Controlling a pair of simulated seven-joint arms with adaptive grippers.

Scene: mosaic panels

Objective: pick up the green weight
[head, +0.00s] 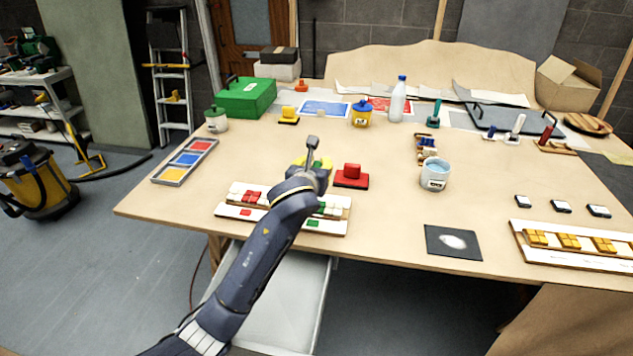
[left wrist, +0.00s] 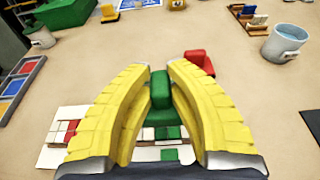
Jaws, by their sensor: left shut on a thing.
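The green weight (left wrist: 160,92), a small block on a wider base, sits between the yellow fingers of my left gripper (left wrist: 160,78) in the left wrist view. The fingers are shut on it from both sides. In the head view my left gripper (head: 314,164) is over the near middle of the table, just left of the red weight (head: 352,178). There the green weight is mostly hidden by my gripper. I cannot tell whether its base touches the table. My right gripper is not in view.
A mosaic panel (head: 229,211) with red, white and green tiles lies under my left arm. A mug (head: 435,174) stands right of the red weight. A yellow weight (head: 289,115), yellow pot (head: 361,113) and white bottle (head: 398,100) stand farther back. The table between mug and red weight is clear.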

